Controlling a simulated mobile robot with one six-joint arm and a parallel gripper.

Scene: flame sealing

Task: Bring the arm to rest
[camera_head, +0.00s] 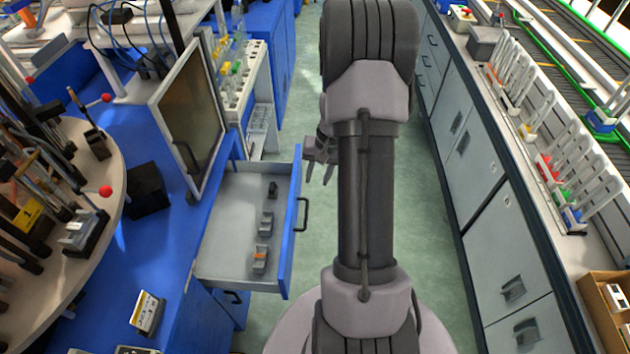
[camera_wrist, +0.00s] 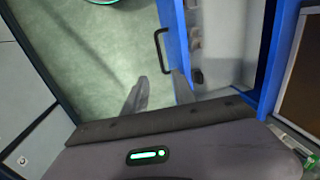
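My arm rises up the middle of the head view, with my gripper (camera_head: 319,172) hanging to its left, just right of the open drawer's blue front. The two dark fingers stand apart with nothing seen between them. In the wrist view my gripper (camera_wrist: 160,77) also shows open and empty, its fingertips over the floor and near the drawer's blue edge.
An open drawer (camera_head: 223,255) juts out at the left, holding a few small dark objects, one with orange; its handle (camera_head: 303,214) faces the aisle. Green floor (camera_head: 415,215) lies free between. A round table (camera_head: 95,165) stands at far left.

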